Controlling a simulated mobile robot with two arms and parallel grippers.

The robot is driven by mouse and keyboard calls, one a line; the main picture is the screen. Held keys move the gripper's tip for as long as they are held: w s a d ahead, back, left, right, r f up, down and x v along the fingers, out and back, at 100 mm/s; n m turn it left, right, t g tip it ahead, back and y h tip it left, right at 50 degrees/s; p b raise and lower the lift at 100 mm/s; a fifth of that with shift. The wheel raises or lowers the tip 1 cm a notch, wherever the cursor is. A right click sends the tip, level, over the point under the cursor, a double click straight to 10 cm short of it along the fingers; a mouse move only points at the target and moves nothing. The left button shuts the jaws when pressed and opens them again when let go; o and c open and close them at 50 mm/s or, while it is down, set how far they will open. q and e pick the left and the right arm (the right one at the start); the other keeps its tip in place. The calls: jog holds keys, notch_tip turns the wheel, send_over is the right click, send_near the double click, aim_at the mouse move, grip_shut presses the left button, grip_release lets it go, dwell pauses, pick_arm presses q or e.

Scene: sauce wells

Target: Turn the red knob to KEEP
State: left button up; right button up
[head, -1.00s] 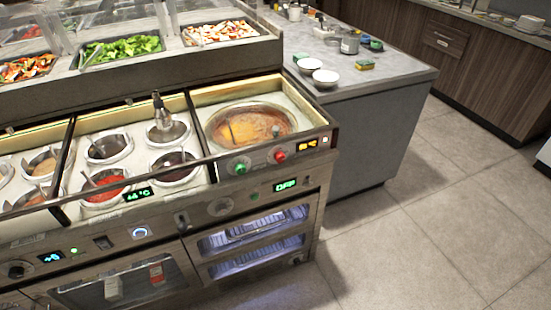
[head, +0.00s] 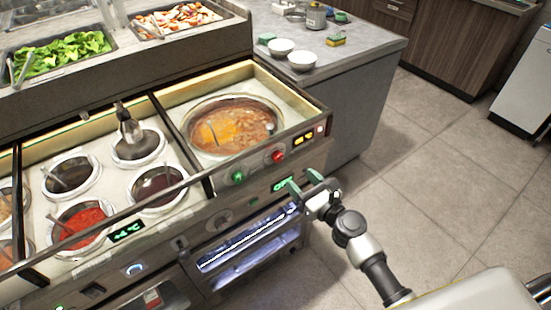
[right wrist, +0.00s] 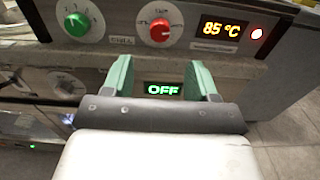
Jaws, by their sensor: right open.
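The red knob (head: 278,156) sits on the front panel below the big soup well, right of a green knob (head: 238,177). In the right wrist view the red knob (right wrist: 160,30) shows at the top centre, with a white dial around it; its markings are too small to read. My right gripper (head: 303,184) is open and empty, its green fingers in front of the panel, below the red knob and apart from it. In the right wrist view its fingertips (right wrist: 160,70) frame the green "OFF" display (right wrist: 163,89). My left gripper is not in view.
An orange display (right wrist: 225,30) reading 85 °C and a lit round lamp (right wrist: 257,34) are right of the red knob. The soup well (head: 232,125) is above the panel. Sauce wells (head: 137,145) stand to the left. Open floor (head: 450,190) lies to the right.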

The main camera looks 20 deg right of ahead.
aim_at(280, 160)
jog(key=x, duration=0.7)
jog(key=shift+w+a+f, duration=0.1)
jog(key=shift+w+a, duration=0.05)
jog(key=shift+w, duration=0.2)
jog(key=shift+w+a, duration=0.2)
jog(key=shift+w, duration=0.4)
jog(key=c, duration=0.9)
jog(key=shift+c, duration=0.2)
